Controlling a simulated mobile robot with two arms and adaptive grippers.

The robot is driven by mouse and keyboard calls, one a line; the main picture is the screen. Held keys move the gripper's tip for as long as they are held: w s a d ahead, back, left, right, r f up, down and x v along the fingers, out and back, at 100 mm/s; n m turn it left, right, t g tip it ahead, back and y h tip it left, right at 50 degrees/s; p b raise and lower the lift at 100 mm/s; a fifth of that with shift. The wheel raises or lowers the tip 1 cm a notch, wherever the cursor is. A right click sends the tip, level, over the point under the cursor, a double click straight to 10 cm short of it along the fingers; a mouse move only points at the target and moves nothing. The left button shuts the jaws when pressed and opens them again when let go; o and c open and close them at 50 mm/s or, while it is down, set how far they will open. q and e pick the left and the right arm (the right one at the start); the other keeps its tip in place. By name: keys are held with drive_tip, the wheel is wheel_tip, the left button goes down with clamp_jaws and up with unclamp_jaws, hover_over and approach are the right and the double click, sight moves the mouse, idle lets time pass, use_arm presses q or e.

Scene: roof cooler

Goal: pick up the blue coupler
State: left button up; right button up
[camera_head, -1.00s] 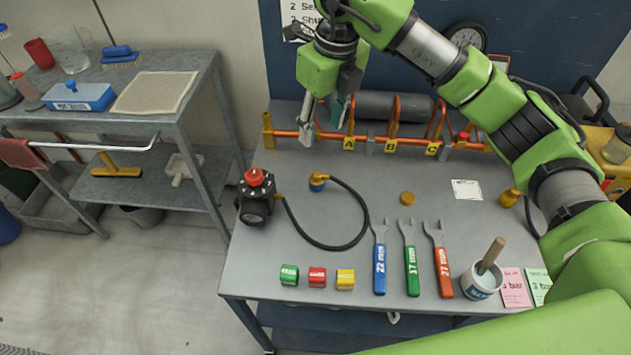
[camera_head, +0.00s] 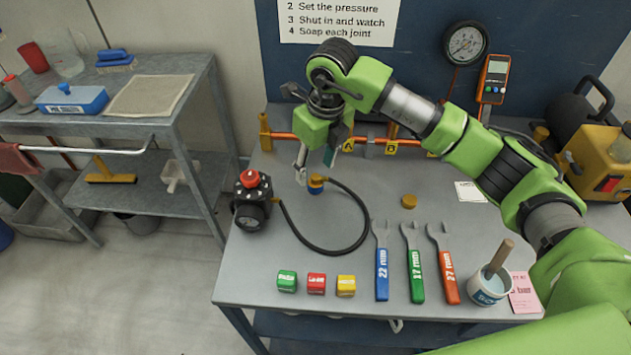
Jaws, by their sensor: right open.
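The blue coupler (camera_head: 316,187) has a brass-yellow top and stands on the grey bench. It sits at the end of a black hose (camera_head: 361,222) that loops round to a black regulator with a red knob (camera_head: 251,199). My right gripper (camera_head: 315,168) points down, its fingers apart and empty. Its fingertips show just above and around the coupler's top in the picture; I cannot tell whether they touch it. My left gripper is not in view.
An orange pipe rack (camera_head: 283,136) runs along the back of the bench. Green, red and yellow blocks (camera_head: 317,283), several wrenches (camera_head: 413,276) and a white pot (camera_head: 484,287) line the front. A brass cap (camera_head: 409,201) lies right of the hose.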

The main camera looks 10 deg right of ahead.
sight(315, 176)
drive_tip(key=f, duration=0.2)
drive_tip(key=w+f+p, duration=0.1)
drive_tip(key=f, duration=0.2)
drive_tip(key=shift+w+f, duration=0.1)
drive_tip(key=c, duration=1.3)
